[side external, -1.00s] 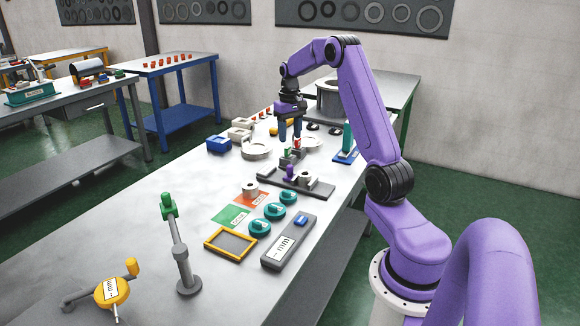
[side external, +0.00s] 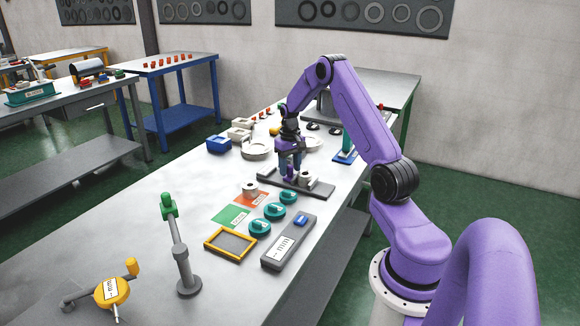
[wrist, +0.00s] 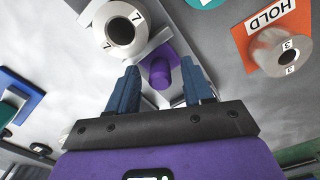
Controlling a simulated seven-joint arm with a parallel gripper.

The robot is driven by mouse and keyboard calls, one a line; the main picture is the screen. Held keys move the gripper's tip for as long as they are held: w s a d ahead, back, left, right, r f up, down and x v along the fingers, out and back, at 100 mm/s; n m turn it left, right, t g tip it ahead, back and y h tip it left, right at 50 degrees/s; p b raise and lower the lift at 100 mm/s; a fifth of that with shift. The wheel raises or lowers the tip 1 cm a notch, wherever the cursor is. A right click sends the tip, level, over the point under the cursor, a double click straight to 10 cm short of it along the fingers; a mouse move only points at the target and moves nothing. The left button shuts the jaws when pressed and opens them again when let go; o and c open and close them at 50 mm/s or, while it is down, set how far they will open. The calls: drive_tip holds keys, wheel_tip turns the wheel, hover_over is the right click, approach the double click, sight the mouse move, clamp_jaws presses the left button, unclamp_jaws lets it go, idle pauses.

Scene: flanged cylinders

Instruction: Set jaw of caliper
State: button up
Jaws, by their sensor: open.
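The caliper fixture (side external: 318,188) is a dark bar lying on the grey bench under my gripper. Its purple jaw knob (wrist: 160,74) shows in the wrist view between my two blue fingers. A pale flanged cylinder marked 7 (wrist: 120,31) stands on the fixture just left of the knob in that view; it also shows in the side view (side external: 305,178). My gripper (side external: 290,168) points down over the fixture's left part, open, with visible gaps between its fingers (wrist: 159,80) and the knob. In the side view my fingers largely hide the knob.
A flanged cylinder marked 3 (wrist: 284,53) stands on the orange HOLD card (side external: 242,200), beside a green card (side external: 229,216). Several teal discs (side external: 275,211), a grey mm readout (side external: 288,245) and a yellow-framed tray (side external: 230,243) lie nearer.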

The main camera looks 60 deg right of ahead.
clamp_jaws()
drive_tip(key=shift+w, duration=1.85)
unclamp_jaws()
wheel_tip(320, 180, up, 18)
drive_tip(key=shift+f, duration=0.2)
